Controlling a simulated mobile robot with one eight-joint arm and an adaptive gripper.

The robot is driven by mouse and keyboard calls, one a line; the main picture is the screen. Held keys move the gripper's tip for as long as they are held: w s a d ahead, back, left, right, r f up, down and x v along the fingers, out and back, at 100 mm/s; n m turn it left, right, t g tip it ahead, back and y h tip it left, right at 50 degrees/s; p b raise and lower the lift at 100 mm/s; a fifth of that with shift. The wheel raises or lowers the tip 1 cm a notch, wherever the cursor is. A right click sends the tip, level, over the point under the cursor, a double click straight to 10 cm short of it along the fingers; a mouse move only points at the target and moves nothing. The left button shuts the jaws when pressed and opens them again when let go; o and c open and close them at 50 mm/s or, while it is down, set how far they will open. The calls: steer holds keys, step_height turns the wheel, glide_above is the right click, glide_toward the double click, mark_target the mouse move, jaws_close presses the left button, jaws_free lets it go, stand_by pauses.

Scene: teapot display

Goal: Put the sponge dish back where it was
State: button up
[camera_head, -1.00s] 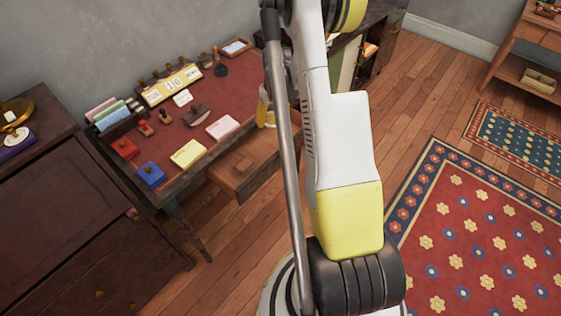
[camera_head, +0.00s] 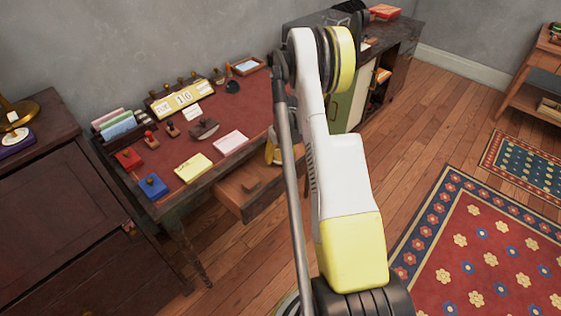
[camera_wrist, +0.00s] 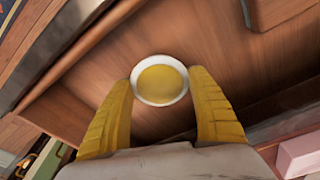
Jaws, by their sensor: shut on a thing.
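The sponge dish (camera_wrist: 160,80) is a small round white dish with a yellow sponge in it. In the wrist view it sits between the two yellow fingers of my gripper (camera_wrist: 161,96), which is shut on it. Below it is the brown wooden floor of an open desk drawer (camera_wrist: 175,38); I cannot tell whether the dish touches that floor. In the head view my gripper (camera_head: 271,153) is at the back right of the open drawer (camera_head: 228,198), partly behind my arm. The dish cannot be made out there.
A wooden block (camera_head: 250,186) lies in the drawer. The desk (camera_head: 215,115) holds a pink pad (camera_head: 231,142), a yellow pad (camera_head: 193,168), red and blue stamp boxes, a calendar and several stamps. A dark cabinet (camera_head: 60,215) stands left. Rugs cover the floor at right.

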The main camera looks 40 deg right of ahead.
steer(key=shift+s+f, duration=0.1)
steer(key=shift+f, duration=0.55)
steer(key=shift+r, duration=0.15)
steer(key=o, duration=1.3)
steer(key=shift+o, duration=0.2)
